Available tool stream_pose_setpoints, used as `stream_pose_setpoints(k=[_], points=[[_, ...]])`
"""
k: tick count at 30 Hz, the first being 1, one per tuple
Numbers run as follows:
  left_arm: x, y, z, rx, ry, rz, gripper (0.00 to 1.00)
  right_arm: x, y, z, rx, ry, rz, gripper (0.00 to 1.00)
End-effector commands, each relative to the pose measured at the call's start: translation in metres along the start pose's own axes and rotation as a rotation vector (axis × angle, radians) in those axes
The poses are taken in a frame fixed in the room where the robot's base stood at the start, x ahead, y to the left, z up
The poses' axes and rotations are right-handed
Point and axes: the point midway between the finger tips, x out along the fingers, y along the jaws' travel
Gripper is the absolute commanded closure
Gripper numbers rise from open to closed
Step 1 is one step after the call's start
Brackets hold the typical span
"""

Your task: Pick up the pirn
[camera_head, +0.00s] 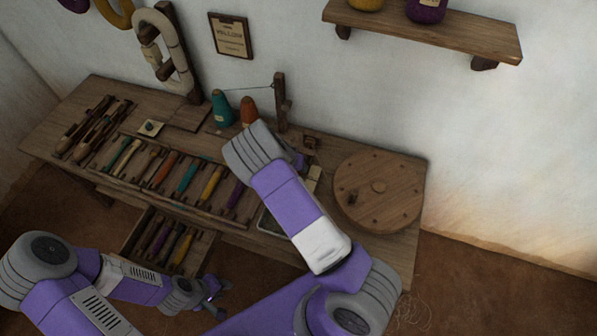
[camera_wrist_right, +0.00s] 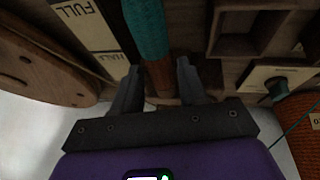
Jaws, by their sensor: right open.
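In the right wrist view a pirn wound with teal yarn (camera_wrist_right: 147,28) has its bare brown wooden end between the fingers of my right gripper (camera_wrist_right: 158,72). The fingers are open, with a gap on at least one side of it. In the head view my right forearm hides this gripper and that pirn. More pirns in several colours lie in a slotted wooden tray, among them a teal one (camera_head: 187,177) and a yellow one (camera_head: 211,184). My left gripper (camera_head: 218,298) is low in front of the table, apparently open and empty.
A box labelled FULL (camera_wrist_right: 84,24) is beside the pirn. A round wooden disc (camera_head: 378,190) lies at the table's right. Teal (camera_head: 222,110) and orange (camera_head: 248,111) cones stand behind. An open drawer (camera_head: 200,255) with pirns juts out in front. Shuttles (camera_head: 92,128) lie left.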

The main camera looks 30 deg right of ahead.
Motion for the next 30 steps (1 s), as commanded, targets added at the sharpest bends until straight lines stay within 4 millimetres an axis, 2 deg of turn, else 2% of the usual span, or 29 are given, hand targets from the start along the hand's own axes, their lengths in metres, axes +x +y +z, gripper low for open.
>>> stream_pose_setpoints(k=[3, 9, 18, 26, 30], points=[[0.002, -0.001, 0.0, 0.0, 0.0, 0.0, 0.66, 0.008, 0.0, 0.0, 0.0, -0.001, -0.001, 0.58], [0.002, -0.001, 0.0, 0.0, 0.0, 0.0, 0.66, 0.008, 0.0, 0.0, 0.0, 0.0, -0.001, 0.58], [0.002, -0.001, 0.0, 0.0, 0.0, 0.0, 0.66, 0.008, 0.0, 0.0, 0.0, 0.0, -0.001, 1.0], [0.001, 0.0, 0.0, 0.0, 0.0, 0.0, 0.66, 0.005, 0.0, -0.001, 0.0, 0.0, -0.002, 1.0], [-0.004, 0.002, 0.0, 0.0, 0.0, 0.0, 0.66, -0.013, 0.004, -0.009, 0.002, 0.002, -0.004, 1.0]])
